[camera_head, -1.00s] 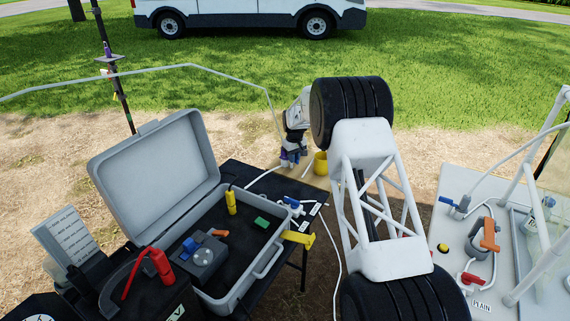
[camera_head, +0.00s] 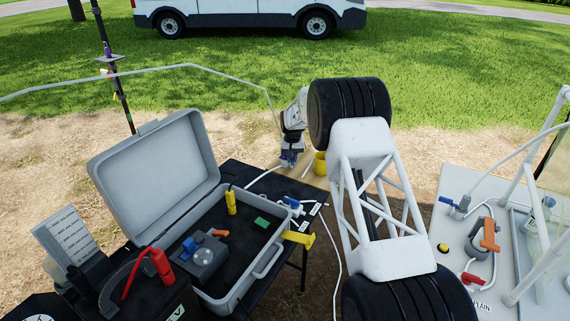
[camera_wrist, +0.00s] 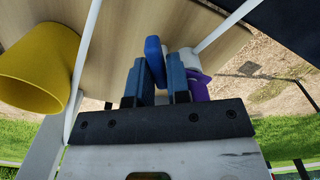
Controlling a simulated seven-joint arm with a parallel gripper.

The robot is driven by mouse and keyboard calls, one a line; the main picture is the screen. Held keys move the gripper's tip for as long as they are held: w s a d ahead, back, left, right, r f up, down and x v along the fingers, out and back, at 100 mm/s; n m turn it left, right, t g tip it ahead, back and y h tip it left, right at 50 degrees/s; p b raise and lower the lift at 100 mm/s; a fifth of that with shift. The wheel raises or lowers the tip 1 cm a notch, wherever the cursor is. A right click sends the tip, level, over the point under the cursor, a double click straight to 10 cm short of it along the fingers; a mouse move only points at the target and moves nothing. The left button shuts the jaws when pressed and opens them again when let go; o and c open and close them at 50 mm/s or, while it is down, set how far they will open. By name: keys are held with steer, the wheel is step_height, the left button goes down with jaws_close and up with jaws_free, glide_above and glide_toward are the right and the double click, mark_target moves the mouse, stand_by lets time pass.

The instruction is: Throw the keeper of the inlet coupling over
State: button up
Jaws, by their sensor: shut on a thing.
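My gripper (camera_head: 289,160) is low over a wooden board beyond the black table; it also shows in the wrist view (camera_wrist: 157,84). Its two blue-grey fingers are closed on a blue lever-like piece (camera_wrist: 154,55), apparently the keeper. A white fitting (camera_wrist: 183,60), apparently part of the inlet coupling, lies just right of the fingers, with a white tube running from it to the upper right. A purple piece (camera_wrist: 199,86) shows beside the right finger. The fingers hide the lower part of the blue piece and how it joins the coupling.
A yellow cup (camera_head: 320,164) stands beside my gripper; it is at the left in the wrist view (camera_wrist: 38,66). An open grey case (camera_head: 272,258) is on the black table. A bench (camera_head: 453,225) with valves is at the right. White tubing crosses near the board.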

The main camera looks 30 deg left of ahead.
steer(key=shift+m, duration=0.3)
steer(key=shift+s+a+m, duration=0.1)
steer(key=shift+a+m, duration=0.1)
steer(key=shift+m, duration=1.1)
steer(key=shift+s+a+m, duration=0.1)
steer(key=shift+a+m, duration=0.1)
steer(key=shift+m, duration=1.1)
steer(key=shift+a+m, duration=0.1)
steer(key=shift+m, duration=0.4)
steer(key=o, duration=0.8)
steer(key=shift+c, duration=0.2)
steer(key=shift+n, duration=0.3)
